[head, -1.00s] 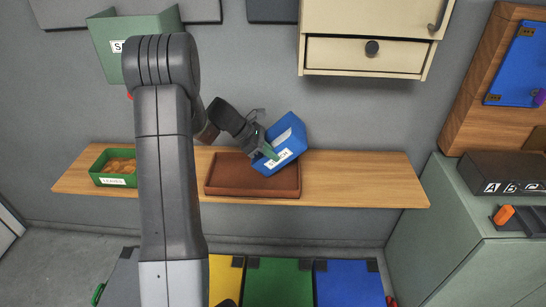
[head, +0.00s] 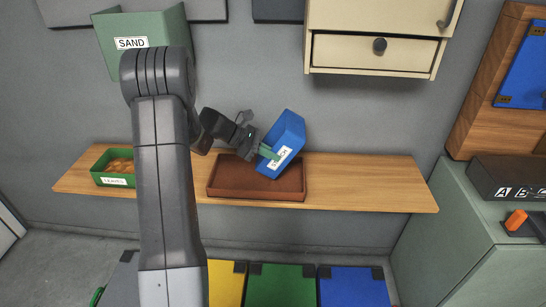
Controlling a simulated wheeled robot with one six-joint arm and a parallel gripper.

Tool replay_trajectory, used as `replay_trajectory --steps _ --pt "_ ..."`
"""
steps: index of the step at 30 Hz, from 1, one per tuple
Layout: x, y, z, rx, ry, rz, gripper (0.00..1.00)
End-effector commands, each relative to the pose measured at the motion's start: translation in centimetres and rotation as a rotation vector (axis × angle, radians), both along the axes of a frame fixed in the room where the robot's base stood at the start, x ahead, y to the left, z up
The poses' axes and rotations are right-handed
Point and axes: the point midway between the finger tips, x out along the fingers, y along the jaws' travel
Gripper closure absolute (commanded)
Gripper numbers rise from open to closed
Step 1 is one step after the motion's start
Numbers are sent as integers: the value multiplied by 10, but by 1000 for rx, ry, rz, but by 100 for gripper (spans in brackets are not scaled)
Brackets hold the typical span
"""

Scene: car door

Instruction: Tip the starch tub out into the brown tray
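The blue starch tub (head: 287,130) has a white label, partly covered by a gripper finger. My gripper (head: 268,154) is shut on the tub's near left side. The tub is steeply tilted, its lower end over the right part of the brown tray (head: 230,190). I cannot tell whether the tub touches the tray. The tray lies flat on the wooden shelf. No starch shows in the tray or falling; the inside of the tub is hidden from this angle.
A green box of leaves (head: 114,181) stands at the shelf's left, partly behind my arm. A green sand bin (head: 110,55) hangs above it. A cream drawer cabinet (head: 372,56) hangs at upper right. The wooden shelf (head: 370,180) is clear right of the tray.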

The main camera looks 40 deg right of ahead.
Motion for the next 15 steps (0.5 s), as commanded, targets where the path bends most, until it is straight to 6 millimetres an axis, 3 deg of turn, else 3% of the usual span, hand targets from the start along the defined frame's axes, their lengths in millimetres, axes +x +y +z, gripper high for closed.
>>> replay_trajectory --steps 15 --pt "11 12 -5 -148 122 1 100"
